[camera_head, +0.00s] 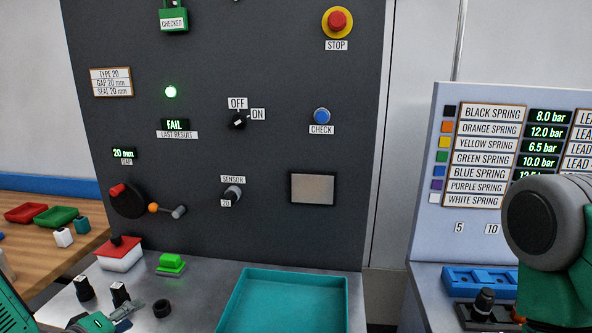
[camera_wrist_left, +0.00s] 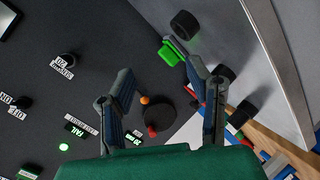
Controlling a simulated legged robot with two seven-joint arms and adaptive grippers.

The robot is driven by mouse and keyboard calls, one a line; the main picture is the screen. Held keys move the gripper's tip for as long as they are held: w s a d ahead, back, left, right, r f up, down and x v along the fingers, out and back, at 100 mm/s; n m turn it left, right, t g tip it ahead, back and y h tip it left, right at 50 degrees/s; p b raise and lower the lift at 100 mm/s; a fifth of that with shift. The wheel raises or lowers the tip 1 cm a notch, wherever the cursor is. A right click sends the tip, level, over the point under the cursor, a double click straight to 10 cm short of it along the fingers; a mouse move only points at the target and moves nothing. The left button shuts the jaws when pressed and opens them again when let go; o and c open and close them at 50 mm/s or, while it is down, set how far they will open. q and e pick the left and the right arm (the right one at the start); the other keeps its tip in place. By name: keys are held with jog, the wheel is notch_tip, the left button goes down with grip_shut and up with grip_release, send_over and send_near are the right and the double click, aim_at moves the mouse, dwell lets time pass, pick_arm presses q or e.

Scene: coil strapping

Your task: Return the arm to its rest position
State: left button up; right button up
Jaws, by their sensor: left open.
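My left gripper (camera_head: 126,311) is low at the left in the head view, over the front of the steel bench below the dark control panel. Its fingers are spread apart and it is empty. In the left wrist view the open gripper (camera_wrist_left: 160,72) has its two fingers on either side, with the panel and its dark dial behind them. Part of my left green arm shows at the bottom left corner. A grey and green link of my right arm stands at the right edge of the head view; the right gripper is not seen.
A teal tray (camera_head: 285,302), a green block (camera_head: 171,264), a red-lidded white box (camera_head: 120,255) and black cylindrical parts (camera_head: 162,309) are on the bench. The panel (camera_head: 270,220) rises behind. A wooden table (camera_head: 35,245) is left; a blue fixture (camera_head: 480,279) is right.

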pick_arm(q)
jog(key=s+d+f+m+g, duration=0.35)
jog(key=s+d+f, duration=0.25)
jog(key=s+f, duration=0.25)
jog(key=s+d+f+m+g+y, duration=0.1)
jog(key=s+d+f+m+g, duration=0.15)
jog(key=s, duration=0.65)
jog(key=s+d+f+m+g, duration=0.15)
jog(key=s+g, duration=0.25)
jog(key=s, duration=0.5)
jog(key=s+d+f+m+g+y, duration=0.1)
jog(key=s+f+m+g, duration=0.15)
jog(key=s, duration=0.65)
jog(key=w+f+b, duration=0.3)
jog(key=f+b, duration=0.6)
jog(key=b, duration=0.1)
jog(key=shift+w+d+m, duration=0.2)
jog(key=shift+w+m, duration=0.2)
jog(key=shift+f, duration=0.1)
jog(key=shift+w, duration=0.1)
